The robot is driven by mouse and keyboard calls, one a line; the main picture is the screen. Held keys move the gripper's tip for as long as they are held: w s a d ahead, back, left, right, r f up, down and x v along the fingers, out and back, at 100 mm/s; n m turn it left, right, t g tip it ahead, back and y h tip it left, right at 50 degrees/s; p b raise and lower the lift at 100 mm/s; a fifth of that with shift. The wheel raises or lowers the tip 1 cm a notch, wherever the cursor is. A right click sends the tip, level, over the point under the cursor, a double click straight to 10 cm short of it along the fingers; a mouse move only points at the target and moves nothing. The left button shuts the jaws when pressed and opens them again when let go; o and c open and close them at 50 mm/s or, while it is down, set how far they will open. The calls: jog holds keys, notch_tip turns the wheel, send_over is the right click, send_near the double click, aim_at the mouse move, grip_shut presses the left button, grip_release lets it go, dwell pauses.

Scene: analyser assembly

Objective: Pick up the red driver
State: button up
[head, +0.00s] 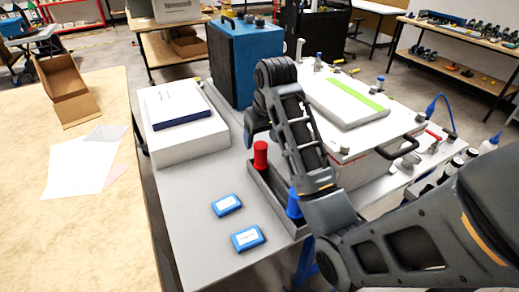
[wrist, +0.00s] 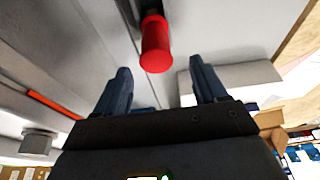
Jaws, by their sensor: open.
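The red driver (head: 260,156) stands upright in a grey holder (head: 267,188), with its red handle sticking up. In the wrist view the red handle (wrist: 156,45) lies ahead of the gap between the fingertips, with a dark part behind it. My gripper (wrist: 161,78) is open and empty, with one dark blue finger to each side of the gap. In the head view my gripper (head: 250,132) hangs just above and left of the handle, and its far finger is hidden. I cannot see it touch the handle.
A blue-handled driver (head: 293,205) stands at the holder's near end, beside my arm. Two blue boxes (head: 227,205) (head: 247,239) lie on the grey table. A white box with a book (head: 181,102) stands left, and a blue case (head: 245,58) behind.

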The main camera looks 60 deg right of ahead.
aim_at(260, 151)
jog(key=shift+w+d+f, duration=0.1)
jog(key=shift+d+f, duration=0.1)
jog(key=shift+f, duration=0.1)
jog(key=shift+s+p+x, duration=0.2)
jog(key=shift+p+x, duration=0.1)
jog(key=shift+x, duration=1.5)
jog(key=shift+s+p+x, duration=0.15)
jog(key=shift+p+x, duration=0.15)
jog(key=shift+x, duration=1.45)
jog(key=shift+f, duration=0.1)
jog(key=shift+c, duration=0.4)
jog(key=c, duration=1.2)
grip_shut()
